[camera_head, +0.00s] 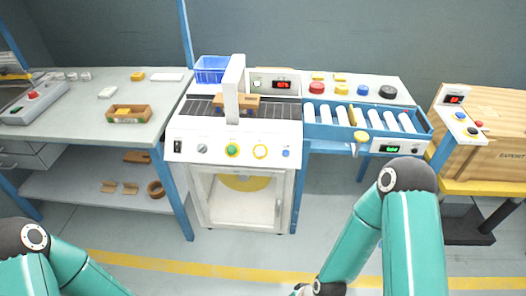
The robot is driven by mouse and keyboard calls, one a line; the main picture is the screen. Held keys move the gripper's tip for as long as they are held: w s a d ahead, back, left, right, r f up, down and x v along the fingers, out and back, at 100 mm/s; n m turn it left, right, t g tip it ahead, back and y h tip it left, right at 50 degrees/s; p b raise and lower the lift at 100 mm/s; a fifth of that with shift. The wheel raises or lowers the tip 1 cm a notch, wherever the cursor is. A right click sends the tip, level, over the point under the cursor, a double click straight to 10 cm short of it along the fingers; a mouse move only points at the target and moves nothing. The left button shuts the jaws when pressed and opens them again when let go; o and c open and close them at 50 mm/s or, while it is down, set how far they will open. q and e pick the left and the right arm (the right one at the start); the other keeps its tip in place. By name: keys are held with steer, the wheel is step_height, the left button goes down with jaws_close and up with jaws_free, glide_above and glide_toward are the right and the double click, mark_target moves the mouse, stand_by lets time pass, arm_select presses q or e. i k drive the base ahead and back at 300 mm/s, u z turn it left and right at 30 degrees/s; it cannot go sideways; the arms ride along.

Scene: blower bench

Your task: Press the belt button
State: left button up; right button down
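The white blower machine has a front panel (225,151) with a black switch (178,147), a grey knob (202,148), a green button (233,151), a yellow-ringed button (260,152) and a blue button (286,153). I cannot read their labels, so I cannot tell which is the belt button. Behind the panel, a brown piece (240,102) lies on the dark belt (200,107) at the white arch. My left arm shows only at the bottom left and my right arm bends down at the lower right.
A roller tray (312,128) with a yellow knob and small display stands right of the machine. Red, yellow, blue and black round parts lie behind it. A workbench (60,122) is at the left, and a wooden crate (500,115) at the right. The floor in front is clear.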

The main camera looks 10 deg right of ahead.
mark_target(260, 151)
steer(key=u, duration=0.05)
steer(key=i, duration=1)
steer(key=z, duration=0.05)
